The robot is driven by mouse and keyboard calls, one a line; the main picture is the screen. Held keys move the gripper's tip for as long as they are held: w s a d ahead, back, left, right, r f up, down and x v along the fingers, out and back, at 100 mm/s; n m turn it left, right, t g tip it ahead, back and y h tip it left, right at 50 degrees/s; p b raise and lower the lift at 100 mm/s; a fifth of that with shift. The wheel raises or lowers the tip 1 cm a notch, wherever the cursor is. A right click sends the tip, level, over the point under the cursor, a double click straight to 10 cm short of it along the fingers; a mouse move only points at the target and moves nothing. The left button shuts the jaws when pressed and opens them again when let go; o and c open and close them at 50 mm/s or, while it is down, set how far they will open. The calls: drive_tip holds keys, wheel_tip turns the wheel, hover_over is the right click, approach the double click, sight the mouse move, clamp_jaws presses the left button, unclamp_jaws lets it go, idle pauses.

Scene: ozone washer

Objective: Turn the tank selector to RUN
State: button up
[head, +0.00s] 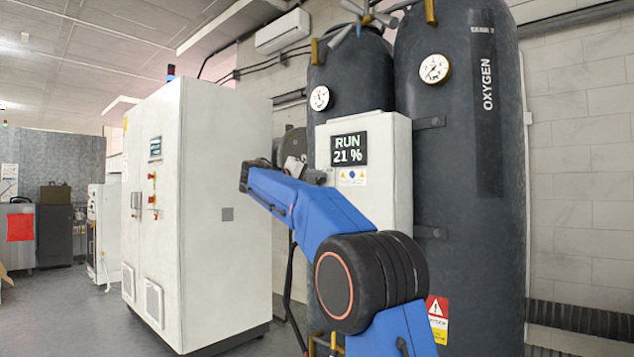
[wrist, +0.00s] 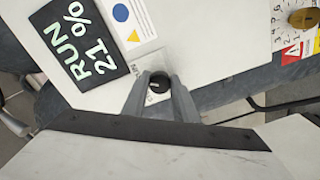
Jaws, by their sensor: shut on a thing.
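The tank selector is a small dark round knob (wrist: 158,83) on the white control box. In the wrist view it sits between the two grey fingers of my gripper (wrist: 159,80), which is shut on it. A pale pointer mark shows on the knob, with partly covered lettering beside it. The box's display (head: 347,149) reads "RUN 21 %", and the same reading shows in the wrist view (wrist: 82,42). In the head view the knob is hidden behind my blue arm.
The white control box (head: 401,178) is mounted in front of two dark tanks, the right one (head: 455,180) marked OXYGEN. A large white cabinet (head: 225,170) stands to the left of my arm. Open floor (head: 70,320) lies at far left.

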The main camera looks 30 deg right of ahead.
drive_tip(key=o, duration=1.1)
drive_tip(key=shift+c, duration=0.2)
drive_tip(key=shift+a, duration=0.1)
drive_tip(key=v, duration=1.7)
drive_tip(key=shift+a, duration=0.15)
drive_tip(key=shift+s, duration=0.1)
